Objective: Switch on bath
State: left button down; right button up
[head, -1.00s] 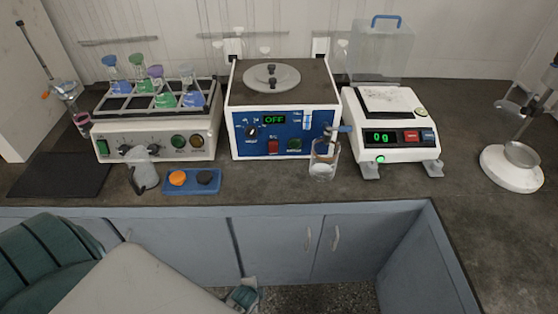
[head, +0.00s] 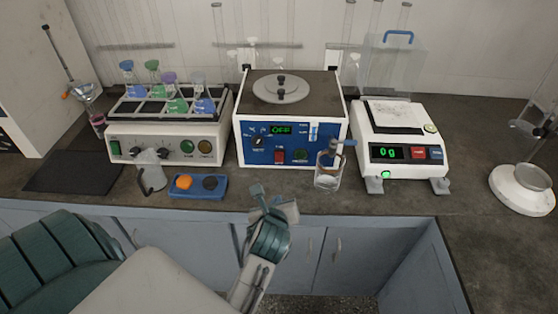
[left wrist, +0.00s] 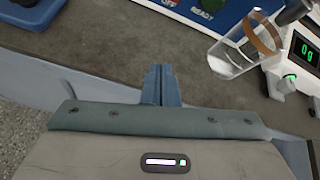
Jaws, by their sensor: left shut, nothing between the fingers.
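The bath (head: 290,125) appears to be the white box with a blue front panel and a round knobbed lid at the middle back of the bench. Its display (head: 281,129) reads OFF. A red switch (head: 280,156) and a green READY light (head: 300,155) sit low on the panel. The panel's lower edge also shows in the left wrist view (left wrist: 190,8). My left gripper (head: 258,190) is shut and empty, in front of the bench edge and below the panel, apart from it. Its closed fingers (left wrist: 160,75) show in the left wrist view. My right gripper is not in view.
A glass beaker (head: 328,178) stands before the bath's right side. A flask shaker (head: 170,142) stands left, a balance (head: 402,155) right. The bench directly before the red switch is clear.

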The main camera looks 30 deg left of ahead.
pick_arm(q)
jog(key=r+m, duration=0.2)
jog(key=r, duration=0.1)
jog(key=r+m+y, duration=0.1)
jog(key=shift+w+a+r+t, duration=0.2)
jog(key=shift+w+t, duration=0.1)
jog(key=shift+t, duration=0.1)
send_near(279, 156)
jog(key=f, duration=0.3)
jog(key=shift+w+a+f+p, duration=0.15)
jog(key=shift+w+a+p, duration=0.1)
jog(key=shift+w+p, duration=0.15)
jog(key=shift+w+a+r+p, duration=0.2)
jog(key=shift+w+a, duration=0.15)
jog(key=shift+w, duration=0.2)
jog(key=shift+w+a+r+p, duration=0.15)
jog(key=shift+w+a, duration=0.15)
jog(key=shift+w, duration=0.3)
jog(key=shift+w+a+r, duration=0.15)
jog(key=shift+w+a, duration=0.15)
jog(key=shift+w, duration=0.25)
jog(key=shift+w+a, duration=0.1)
jog(key=shift+w, duration=0.05)
